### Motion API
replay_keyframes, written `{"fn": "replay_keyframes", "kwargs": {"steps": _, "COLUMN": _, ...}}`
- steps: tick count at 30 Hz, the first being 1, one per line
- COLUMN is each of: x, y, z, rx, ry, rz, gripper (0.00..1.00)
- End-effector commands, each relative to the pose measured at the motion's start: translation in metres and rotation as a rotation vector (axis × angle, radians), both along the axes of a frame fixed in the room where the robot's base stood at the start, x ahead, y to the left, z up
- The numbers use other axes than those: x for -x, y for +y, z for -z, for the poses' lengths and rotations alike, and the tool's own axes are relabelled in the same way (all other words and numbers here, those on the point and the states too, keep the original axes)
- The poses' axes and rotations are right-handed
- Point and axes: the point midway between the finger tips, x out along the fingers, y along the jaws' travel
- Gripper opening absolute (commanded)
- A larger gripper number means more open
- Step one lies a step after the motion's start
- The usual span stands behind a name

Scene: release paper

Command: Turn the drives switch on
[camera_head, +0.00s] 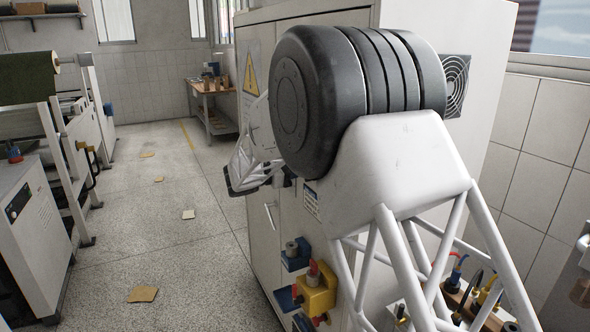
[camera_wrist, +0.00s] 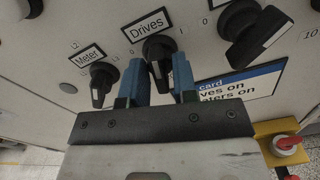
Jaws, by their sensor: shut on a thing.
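The drives switch (camera_wrist: 158,47) is a black rotary knob below the "Drives" label (camera_wrist: 146,25) on a pale panel in the wrist view. Its lever part hangs downward in the picture, between the two blue fingers of my gripper (camera_wrist: 159,74). My gripper is shut on this lever, one finger on each side. A "1" shows to the upper right of the knob and a "0" to its left. Which mark the knob points at is hard to tell. In the head view my own arm hides the switch and the contact.
A "Meter" knob (camera_wrist: 101,83) is left of the switch, and a larger black knob (camera_wrist: 258,36) is right. A red button on a yellow box (camera_wrist: 287,143) sits lower right; the box also shows in the head view (camera_head: 318,297). The floor left of the cabinet (camera_head: 440,160) has several paper scraps.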

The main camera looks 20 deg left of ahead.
Motion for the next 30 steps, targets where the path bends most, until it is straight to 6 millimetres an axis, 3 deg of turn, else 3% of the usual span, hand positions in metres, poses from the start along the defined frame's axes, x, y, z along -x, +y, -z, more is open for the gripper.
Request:
{"fn": "replay_keyframes", "kwargs": {"steps": 15, "x": 0.0003, "y": 0.0002, "z": -0.0006, "rx": -0.304, "ry": -0.304, "rz": 0.0, "gripper": 0.03}}
{"fn": "replay_keyframes", "kwargs": {"steps": 30, "x": 0.0004, "y": 0.0002, "z": 0.0001, "rx": -0.385, "ry": -0.385, "rz": 0.0, "gripper": 0.03}}
